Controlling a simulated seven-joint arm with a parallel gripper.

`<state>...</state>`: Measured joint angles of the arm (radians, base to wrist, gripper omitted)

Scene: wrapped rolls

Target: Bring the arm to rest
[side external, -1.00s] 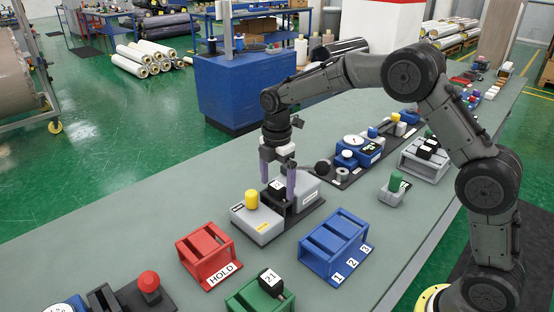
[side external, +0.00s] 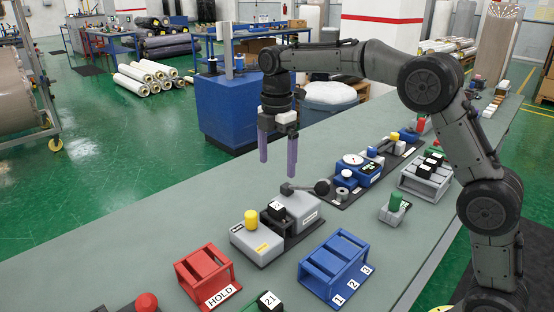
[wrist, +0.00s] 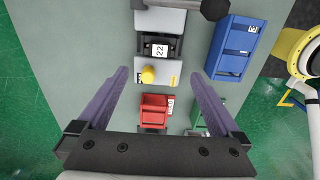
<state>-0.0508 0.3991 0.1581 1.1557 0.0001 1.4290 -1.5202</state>
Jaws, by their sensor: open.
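My gripper (side external: 277,160) hangs above the bench, pointing down, with its two purple fingers apart and nothing between them. It also shows in the wrist view (wrist: 164,88), its fingers spread wide over the bench. Below it, a black block (side external: 277,211) with a white label sits in the grey fixture (side external: 262,242) beside a yellow knob (side external: 251,219). In the wrist view the black block's label (wrist: 160,50) reads 22. The fingertips are clear of the block and fixture.
A red HOLD rack (side external: 206,272) and an empty-looking blue rack (side external: 335,262) marked 1, 2, 3 stand near the fixture. A blue device with a dial (side external: 354,170) and a grey rack with black blocks (side external: 427,178) stand farther right. The bench's left side is clear.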

